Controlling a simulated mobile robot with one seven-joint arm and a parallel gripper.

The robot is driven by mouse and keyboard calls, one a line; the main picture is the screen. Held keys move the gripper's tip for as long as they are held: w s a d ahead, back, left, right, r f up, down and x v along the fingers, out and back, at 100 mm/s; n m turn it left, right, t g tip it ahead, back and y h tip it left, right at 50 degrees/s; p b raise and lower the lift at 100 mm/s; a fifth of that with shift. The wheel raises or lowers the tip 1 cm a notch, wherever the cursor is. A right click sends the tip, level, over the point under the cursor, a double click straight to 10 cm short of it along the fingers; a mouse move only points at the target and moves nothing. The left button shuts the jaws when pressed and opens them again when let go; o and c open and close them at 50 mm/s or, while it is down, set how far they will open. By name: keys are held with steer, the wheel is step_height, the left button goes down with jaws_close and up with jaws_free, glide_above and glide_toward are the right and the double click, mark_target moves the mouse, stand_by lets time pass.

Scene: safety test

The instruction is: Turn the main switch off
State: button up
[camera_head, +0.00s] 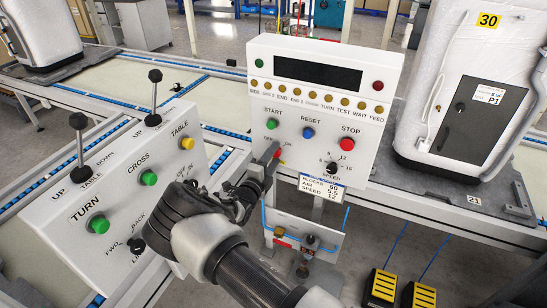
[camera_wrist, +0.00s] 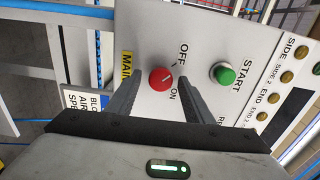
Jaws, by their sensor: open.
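The main switch is a red round knob (camera_wrist: 160,78) on the white control panel (camera_wrist: 218,30), beside a yellow MAIN label (camera_wrist: 127,62). OFF and ON are printed around it. I cannot tell clearly which mark it points at. My gripper (camera_wrist: 158,84) is open, with one finger on each side of the knob in the wrist view. Contact cannot be made out. In the head view my gripper (camera_head: 268,157) is at the panel's lower left and hides most of the knob.
Close to the switch is the green START button (camera_wrist: 223,75). The panel also has a blue RESET button (camera_head: 308,132), a red STOP button (camera_head: 347,144) and a black speed knob (camera_head: 332,168). A second control box (camera_head: 122,198) with levers stands left, near my arm.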

steer(key=p+v, duration=0.1)
steer(key=v, duration=1.6)
steer(key=shift+s, duration=0.2)
steer(key=shift+a, duration=0.1)
steer(key=s+d+r+m+g+h, duration=0.1)
steer(key=s+d+r+m+g, duration=0.3)
steer(key=d+r+m+g, duration=0.65)
steer(key=s+d+r+m+g+h, duration=0.2)
steer(key=s+d+r+m+g, duration=0.3)
steer(key=d+m, duration=1)
steer(key=s+r+m+t+y, duration=0.2)
steer(key=s+r+m+y, duration=0.3)
steer(key=s+r+m, duration=0.5)
steer(key=s+r+m+t+y, duration=0.2)
steer(key=s+r+m+y, duration=0.35)
steer(key=m, duration=0.95)
step_height(320, 180, up, 12)
steer(key=h+p, duration=0.1)
steer(key=p, duration=1.2)
steer(key=shift+s+d+r, duration=0.15)
steer(key=shift+s, duration=0.3)
